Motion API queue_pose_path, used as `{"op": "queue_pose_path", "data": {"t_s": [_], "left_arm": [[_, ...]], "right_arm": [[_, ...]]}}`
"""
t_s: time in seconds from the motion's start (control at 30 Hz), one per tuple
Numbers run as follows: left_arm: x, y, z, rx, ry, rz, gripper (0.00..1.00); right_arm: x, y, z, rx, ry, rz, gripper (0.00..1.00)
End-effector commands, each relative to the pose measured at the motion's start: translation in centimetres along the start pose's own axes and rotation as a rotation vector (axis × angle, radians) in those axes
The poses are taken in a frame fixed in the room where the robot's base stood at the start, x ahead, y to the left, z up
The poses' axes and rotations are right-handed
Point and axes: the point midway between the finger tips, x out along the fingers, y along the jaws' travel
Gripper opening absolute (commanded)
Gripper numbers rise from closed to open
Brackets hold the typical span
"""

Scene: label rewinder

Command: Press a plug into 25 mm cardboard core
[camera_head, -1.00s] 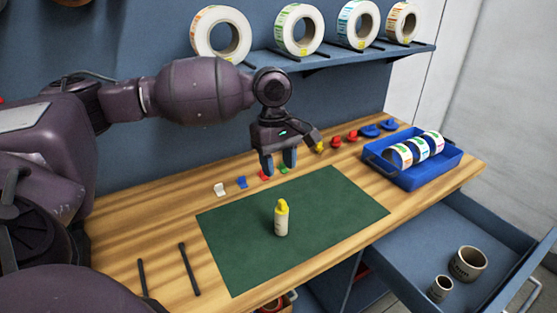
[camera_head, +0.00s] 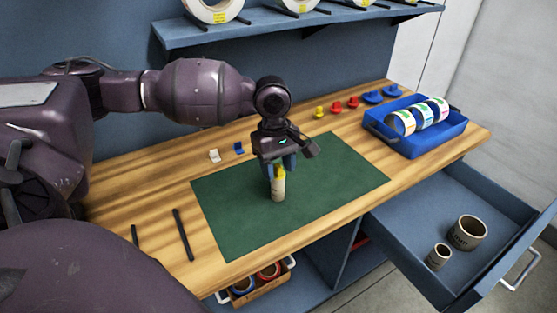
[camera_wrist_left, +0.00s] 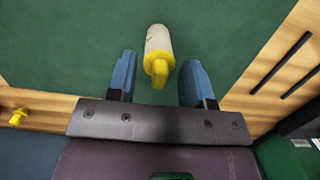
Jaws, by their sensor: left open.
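A beige cardboard core (camera_head: 278,190) stands upright on the green mat (camera_head: 230,225), with a yellow plug (camera_head: 280,171) at its top. In the left wrist view the core (camera_wrist_left: 158,40) and the yellow plug (camera_wrist_left: 158,68) lie just beyond my open fingertips. How deep the plug sits in the core I cannot tell. My left gripper (camera_head: 281,168) is open above and around the plug in the head view. In the left wrist view its blue fingers (camera_wrist_left: 158,80) stand apart with nothing between the pads but the plug's end. My right gripper is not in view.
A blue tray (camera_head: 412,150) with label rolls stands at the back right. Yellow, red and blue plugs (camera_head: 352,102) line the table's back edge. Two dark rods (camera_head: 183,235) lie at left. An open drawer (camera_head: 400,222) holds two larger cores. A shelf (camera_head: 300,25) hangs behind.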

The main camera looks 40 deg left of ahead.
Motion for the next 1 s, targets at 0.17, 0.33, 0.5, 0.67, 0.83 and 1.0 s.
{"op": "queue_pose_path", "data": {"t_s": [0.17, 0.33, 0.5, 0.67, 0.83, 1.0], "left_arm": [[-0.02, 0.0, 0.01, 0.0, 0.0, 0.001, 0.47], [-0.03, 0.0, 0.0, 0.0, 0.0, 0.0, 0.24], [0.02, -0.01, 0.0, 0.0, 0.0, 0.0, 0.0], [0.08, -0.03, 0.0, 0.0, 0.0, -0.001, 0.0], [0.2, -0.05, 0.0, 0.0, -0.001, -0.002, 0.0], [0.31, -0.07, -0.01, 0.0, -0.001, -0.004, 0.0]], "right_arm": [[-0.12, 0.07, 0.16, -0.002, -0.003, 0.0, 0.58], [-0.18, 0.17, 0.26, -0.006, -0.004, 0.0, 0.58], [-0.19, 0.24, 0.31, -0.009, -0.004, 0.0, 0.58], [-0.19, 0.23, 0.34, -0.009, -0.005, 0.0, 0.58], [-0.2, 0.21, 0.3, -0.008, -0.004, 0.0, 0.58], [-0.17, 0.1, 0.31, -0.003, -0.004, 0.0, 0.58]]}}
